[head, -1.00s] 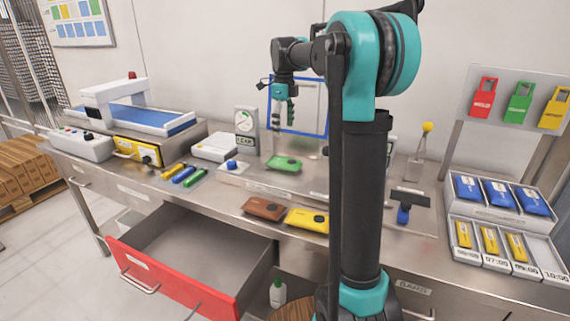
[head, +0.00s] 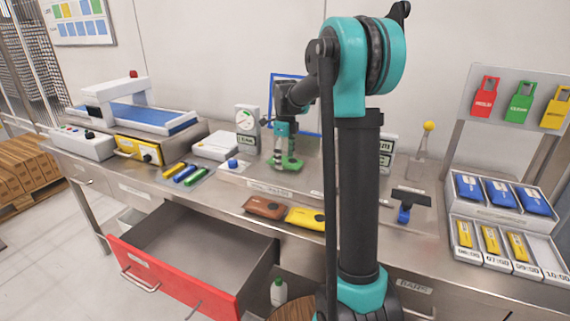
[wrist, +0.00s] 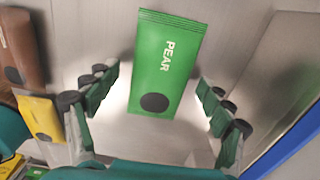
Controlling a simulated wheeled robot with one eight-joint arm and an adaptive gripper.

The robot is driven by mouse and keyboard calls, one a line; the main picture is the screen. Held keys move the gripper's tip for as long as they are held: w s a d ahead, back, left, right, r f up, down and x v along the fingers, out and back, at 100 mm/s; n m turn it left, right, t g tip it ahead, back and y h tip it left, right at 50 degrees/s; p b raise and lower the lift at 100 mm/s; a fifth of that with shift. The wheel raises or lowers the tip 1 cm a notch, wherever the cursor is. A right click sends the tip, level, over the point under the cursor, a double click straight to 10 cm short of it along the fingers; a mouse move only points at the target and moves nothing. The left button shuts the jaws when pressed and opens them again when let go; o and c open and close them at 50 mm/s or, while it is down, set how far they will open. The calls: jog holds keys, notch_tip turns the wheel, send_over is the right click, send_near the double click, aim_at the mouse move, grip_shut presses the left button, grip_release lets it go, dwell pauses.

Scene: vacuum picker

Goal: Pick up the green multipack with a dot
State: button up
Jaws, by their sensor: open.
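The green multipack (wrist: 165,65) is marked PEAR and has a black dot near its lower end in the wrist view. It lies flat on the metal surface, between the two fingers of my open gripper (wrist: 157,88), with a gap on each side. In the head view my gripper (head: 288,162) is low over the bench and hides most of the green multipack (head: 282,166). I cannot tell from these views how much height separates the fingers from the pack.
A brown pack (head: 264,207) and a yellow pack (head: 305,218) lie at the bench's front edge. The red-fronted drawer (head: 170,281) stands open below. A dial gauge (head: 247,124) stands behind left.

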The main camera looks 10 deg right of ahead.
jog(key=shift+f, duration=0.1)
jog(key=c, duration=1.5)
